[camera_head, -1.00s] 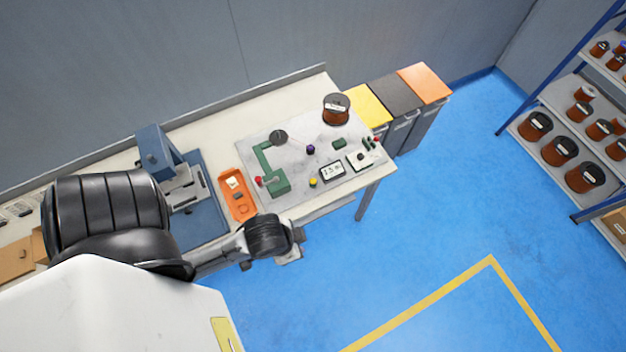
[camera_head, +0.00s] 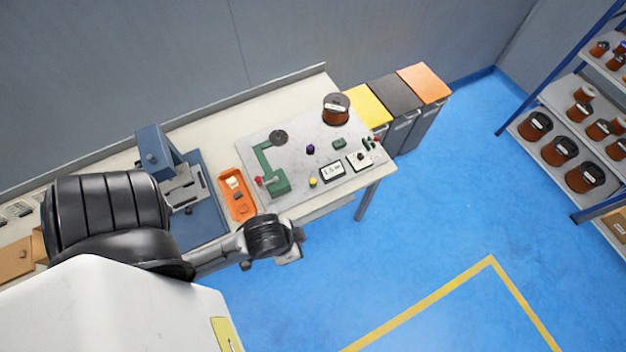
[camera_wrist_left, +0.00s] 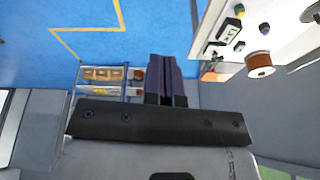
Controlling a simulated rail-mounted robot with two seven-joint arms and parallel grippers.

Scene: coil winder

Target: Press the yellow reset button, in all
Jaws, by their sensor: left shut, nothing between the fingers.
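The yellow button (camera_head: 313,182) is small and round. It stands on the pale winder board (camera_head: 300,147) near its front edge, left of a display (camera_head: 332,171). My left gripper (camera_head: 290,252) is off the front edge of the bench, below and left of the button in the head view and apart from it. In the left wrist view its dark fingers (camera_wrist_left: 166,82) are together with nothing between them. That view shows the display (camera_wrist_left: 223,32) and part of the board at the upper right. My right gripper is not in view.
On the board are a green arm (camera_head: 268,167) with a red knob, a purple knob (camera_head: 310,149) and a copper spool (camera_head: 336,109). An orange tray (camera_head: 238,195) lies left of it. Bins (camera_head: 423,83) stand beyond the bench. Blue floor in front is clear.

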